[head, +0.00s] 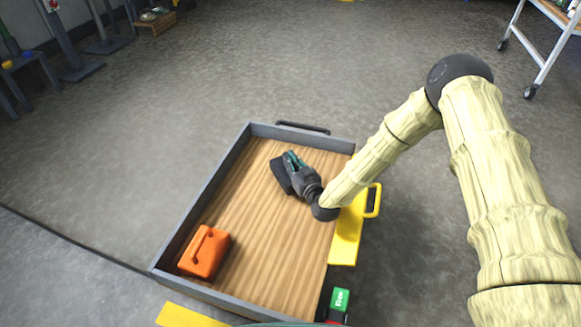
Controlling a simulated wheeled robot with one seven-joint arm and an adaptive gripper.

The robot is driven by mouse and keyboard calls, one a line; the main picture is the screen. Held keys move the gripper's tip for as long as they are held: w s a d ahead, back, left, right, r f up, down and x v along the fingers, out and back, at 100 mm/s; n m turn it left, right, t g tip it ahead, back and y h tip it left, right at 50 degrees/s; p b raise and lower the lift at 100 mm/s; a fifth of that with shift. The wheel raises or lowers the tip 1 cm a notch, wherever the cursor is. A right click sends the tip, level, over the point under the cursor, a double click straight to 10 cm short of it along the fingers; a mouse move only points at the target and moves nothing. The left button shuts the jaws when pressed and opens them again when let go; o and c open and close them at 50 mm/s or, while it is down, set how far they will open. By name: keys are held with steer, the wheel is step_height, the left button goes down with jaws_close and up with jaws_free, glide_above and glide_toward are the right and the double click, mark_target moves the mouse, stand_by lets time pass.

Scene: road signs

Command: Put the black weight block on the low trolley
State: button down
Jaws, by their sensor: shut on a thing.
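The low trolley (272,225) stands on the floor in the middle of the head view, with a wooden deck and a grey rim. My gripper (287,168) reaches in over its right side and is shut on the black weight block (279,176). The block is at the far part of the deck; only its dark left side shows beside my gripper. I cannot tell whether it rests on the deck or hangs just above it.
A white-framed table (541,50) is at upper right. Open floor lies left.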

steer(key=shift+f+b, duration=0.4)
steer(key=shift+f, duration=0.4)
steer(key=shift+r, duration=0.1)
steer(key=c, duration=2)
jaws_free()
steer(key=shift+f, duration=0.2)
steer(key=o, duration=0.4)
steer(key=shift+o, duration=0.2)
steer(key=shift+s+d+r+p, duration=0.15)
steer(key=shift+s+r+p, duration=0.05)
steer(key=shift+s+p, duration=0.1)
steer(key=p+v, duration=0.3)
steer(key=v, duration=0.2)
steer(key=shift+s+d, duration=0.1)
steer(key=shift+s, duration=0.2)
steer(key=shift+s+d, duration=0.3)
steer(key=shift+s, duration=0.25)
